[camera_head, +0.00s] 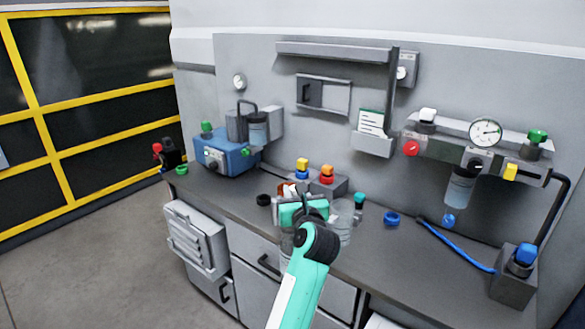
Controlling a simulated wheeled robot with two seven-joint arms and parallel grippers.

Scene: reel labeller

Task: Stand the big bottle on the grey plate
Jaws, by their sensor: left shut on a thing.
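My left gripper (300,207) is over the front part of the bench, seen from behind along its teal arm. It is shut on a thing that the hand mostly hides. A clear, bottle-like body (343,222) shows just right of the hand, and more clear material shows below it on the left. I take this for the big bottle, but its outline and base are partly hidden. I cannot make out the grey plate for certain. My right gripper is not in view.
A grey box with yellow and orange knobs (327,178) stands behind the hand. A teal-capped small bottle (359,203), a blue ring (391,219) and a black ring (263,200) are nearby. A blue machine (226,155) stands left. A blue hose (455,250) crosses the right bench.

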